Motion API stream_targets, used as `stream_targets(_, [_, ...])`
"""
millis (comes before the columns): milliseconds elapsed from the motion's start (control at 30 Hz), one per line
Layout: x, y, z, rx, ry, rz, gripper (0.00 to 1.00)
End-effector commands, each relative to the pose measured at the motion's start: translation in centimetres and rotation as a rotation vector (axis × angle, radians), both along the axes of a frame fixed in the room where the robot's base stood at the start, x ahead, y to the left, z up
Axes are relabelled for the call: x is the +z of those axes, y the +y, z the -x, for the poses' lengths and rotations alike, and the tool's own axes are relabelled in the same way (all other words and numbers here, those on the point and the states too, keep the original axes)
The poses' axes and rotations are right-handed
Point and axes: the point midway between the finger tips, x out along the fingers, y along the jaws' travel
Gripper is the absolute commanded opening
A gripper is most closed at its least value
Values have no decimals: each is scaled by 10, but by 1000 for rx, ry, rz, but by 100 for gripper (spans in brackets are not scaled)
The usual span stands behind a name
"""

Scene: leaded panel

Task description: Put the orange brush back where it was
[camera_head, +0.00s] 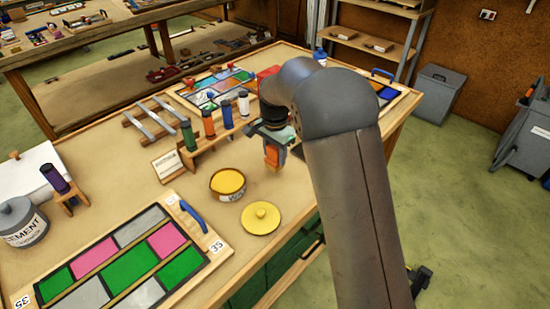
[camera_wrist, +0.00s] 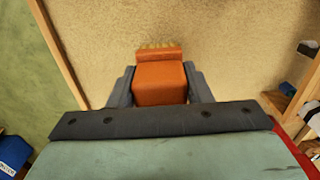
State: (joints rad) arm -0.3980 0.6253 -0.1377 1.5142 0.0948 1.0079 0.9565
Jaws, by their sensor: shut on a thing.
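My gripper (camera_head: 270,140) is shut on the orange brush (camera_head: 271,157), above the right part of the bench. In the wrist view, the two dark fingers of my gripper (camera_wrist: 160,88) press on the sides of the brush's orange block (camera_wrist: 160,78). Its pale bristle edge (camera_wrist: 159,50) points away from my gripper, toward the tan bench top. I cannot tell whether the bristles touch the bench. My arm hides part of the bench behind and to the right of the brush.
A wooden rack with several coloured tubes (camera_head: 208,124) stands left of my gripper. A yellow-filled pot (camera_head: 228,184) and a yellow lid (camera_head: 262,217) lie in front. A leaded panel (camera_head: 125,262) is at front left, another (camera_head: 222,86) at the back.

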Motion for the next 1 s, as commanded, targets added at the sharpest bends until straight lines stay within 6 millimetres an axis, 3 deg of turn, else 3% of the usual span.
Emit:
stream_targets(333, [-36,0,-5,0,2,-1,22])
stream_targets(700, [-42,0,-5,0,1,-1,22])
stream_targets(733, [-41,0,-5,0,1,-1,50])
stream_targets(800, [-41,0,-5,0,1,-1,67])
stream_targets(1000, [-41,0,-5,0,1,-1,67])
